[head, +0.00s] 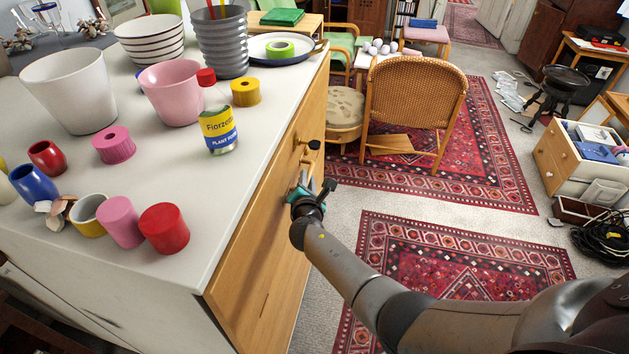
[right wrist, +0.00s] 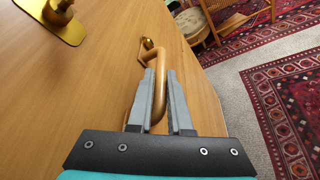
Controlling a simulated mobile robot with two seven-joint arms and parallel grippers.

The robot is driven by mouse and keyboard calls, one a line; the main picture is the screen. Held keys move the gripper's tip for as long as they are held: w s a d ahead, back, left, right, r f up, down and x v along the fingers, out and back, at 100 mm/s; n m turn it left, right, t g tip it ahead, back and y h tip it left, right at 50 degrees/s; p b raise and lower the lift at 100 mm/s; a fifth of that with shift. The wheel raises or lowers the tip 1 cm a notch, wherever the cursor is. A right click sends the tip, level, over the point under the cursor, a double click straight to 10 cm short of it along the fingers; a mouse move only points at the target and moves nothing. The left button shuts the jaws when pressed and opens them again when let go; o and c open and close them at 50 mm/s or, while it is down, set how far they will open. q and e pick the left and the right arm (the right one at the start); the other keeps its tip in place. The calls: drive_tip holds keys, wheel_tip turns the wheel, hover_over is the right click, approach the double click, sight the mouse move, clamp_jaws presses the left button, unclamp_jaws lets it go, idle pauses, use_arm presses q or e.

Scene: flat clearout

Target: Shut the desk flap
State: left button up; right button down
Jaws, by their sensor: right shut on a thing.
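The desk flap (head: 262,240) is the wooden front panel below the edge of the white desk top (head: 190,215). It looks upright in the head view, and its wooden face (right wrist: 70,85) fills the left of the right wrist view. I cannot tell whether a gap is left at its edges. A curved wood-coloured handle (right wrist: 186,54) stands out from it. My right gripper (head: 308,188) is at the panel, its fingers (right wrist: 162,90) shut on the handle. The handle's lower part is partly hidden by the fingers. My left gripper is not in view.
Cups, pots, a plant food tin (head: 218,130) and coloured cylinders stand on the desk top. A wicker chair (head: 415,95) stands beyond the flap. Red patterned rugs (head: 450,260) cover the floor to the right. A brass plate (right wrist: 52,22) with a knob sits on the panel.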

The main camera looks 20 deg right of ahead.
drive_tip(key=shift+w+a, duration=0.2)
drive_tip(key=shift+a, duration=0.1)
drive_tip(key=c, duration=1.1)
unclamp_jaws()
drive_tip(key=shift+d, duration=0.1)
drive_tip(key=shift+s, duration=0.1)
drive_tip(key=shift+s+a+r+p, duration=0.2)
drive_tip(key=shift+s+p, duration=0.15)
drive_tip(key=shift+s, duration=0.15)
drive_tip(key=shift+p+v, duration=1.75)
drive_tip(key=shift+v, duration=5.3)
